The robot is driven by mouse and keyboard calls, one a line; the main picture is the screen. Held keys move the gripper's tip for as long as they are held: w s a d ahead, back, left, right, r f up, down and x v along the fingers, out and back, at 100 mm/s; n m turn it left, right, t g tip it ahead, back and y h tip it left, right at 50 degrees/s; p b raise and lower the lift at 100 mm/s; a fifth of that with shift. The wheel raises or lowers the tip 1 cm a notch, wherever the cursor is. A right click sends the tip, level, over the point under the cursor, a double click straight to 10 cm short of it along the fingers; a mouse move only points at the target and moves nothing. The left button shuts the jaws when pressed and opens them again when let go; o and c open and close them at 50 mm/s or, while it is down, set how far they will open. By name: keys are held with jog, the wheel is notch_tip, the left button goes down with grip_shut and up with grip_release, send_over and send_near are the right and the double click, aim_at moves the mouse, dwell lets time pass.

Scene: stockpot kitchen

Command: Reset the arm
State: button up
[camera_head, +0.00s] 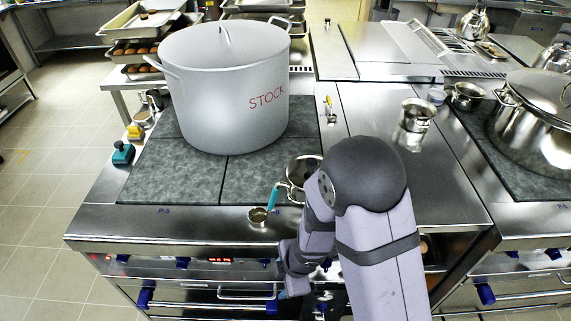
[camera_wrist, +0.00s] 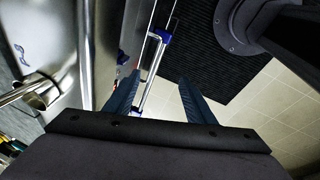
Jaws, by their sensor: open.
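My gripper (camera_wrist: 158,84) is open and empty. Its two dark blue fingers stand apart in the wrist view, with nothing between them but the oven-door handle (camera_wrist: 150,70) and floor further off. In the head view my arm folds down at the stove's front edge, and the fingers cannot be made out there. The wrist points down along the stove's front.
A large stockpot (camera_head: 225,90) stands on the stove's dark plates. Tiled floor (camera_head: 45,215) lies clear at left.

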jog(key=d+r+m+t+h+p, duration=0.1)
jog(key=d+r+m+h+p, duration=0.35)
jog(key=d+r+m, duration=0.8)
jog(key=s+d+r+m+g+y+p, duration=0.1)
jog(key=s+d+r+m+g+p, duration=0.2)
jog(key=s+r+m, duration=0.5)
jog(key=shift+d+r+y, duration=0.15)
jog(key=shift+r+y, duration=0.2)
jog(key=shift+r, duration=0.65)
